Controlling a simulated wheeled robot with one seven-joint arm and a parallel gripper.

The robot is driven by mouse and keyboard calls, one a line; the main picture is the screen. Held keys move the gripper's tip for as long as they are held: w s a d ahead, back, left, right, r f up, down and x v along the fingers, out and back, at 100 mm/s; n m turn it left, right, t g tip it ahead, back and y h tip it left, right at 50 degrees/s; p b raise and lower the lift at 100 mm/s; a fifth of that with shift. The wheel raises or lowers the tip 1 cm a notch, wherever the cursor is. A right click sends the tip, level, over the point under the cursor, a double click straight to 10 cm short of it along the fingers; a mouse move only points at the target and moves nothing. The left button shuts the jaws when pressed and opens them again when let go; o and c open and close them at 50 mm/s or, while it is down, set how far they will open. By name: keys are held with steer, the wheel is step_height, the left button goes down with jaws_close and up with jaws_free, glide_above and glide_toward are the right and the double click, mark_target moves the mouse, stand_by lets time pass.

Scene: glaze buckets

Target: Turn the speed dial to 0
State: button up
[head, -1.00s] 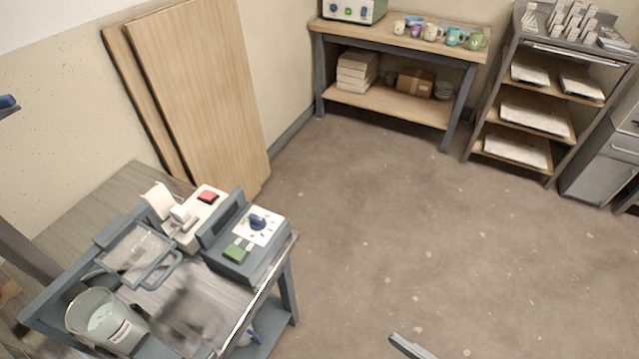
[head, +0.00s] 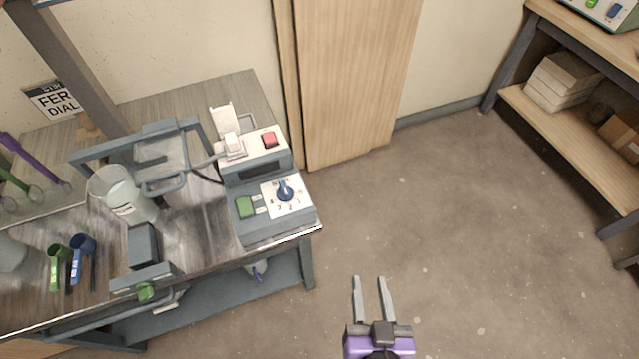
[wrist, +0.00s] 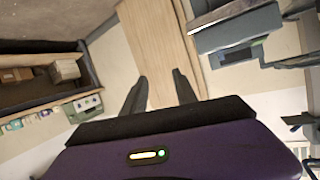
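The speed dial (head: 285,191) is a blue knob on a white numbered plate, on the sloped front of a grey control box (head: 277,228) at the table's right end. Its pointer faces roughly up; the exact number is too small to read. A green button (head: 245,207) sits left of the dial, and a red switch (head: 269,139) is on the white unit behind. My gripper (head: 372,280) is open and empty, over the floor to the right of and nearer than the box. Its fingers (wrist: 160,88) also show apart in the wrist view, with nothing between them.
The worktable (head: 210,230) holds a clear bucket (head: 122,196), a guard frame, and green and blue scoops. Wooden boards (head: 350,80) lean on the wall behind. A shelf bench (head: 580,125) stands at the right. The floor (head: 480,240) between is clear.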

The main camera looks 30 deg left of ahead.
steer(key=w+a+n+g+y, duration=0.2)
steer(key=w+a, duration=0.2)
steer(key=a, duration=0.5)
steer(key=n+g+y, duration=0.2)
steer(key=n, duration=0.2)
glide_toward(284, 188)
steer(key=x, duration=1)
steer(key=shift+b, duration=0.35)
jaws_close()
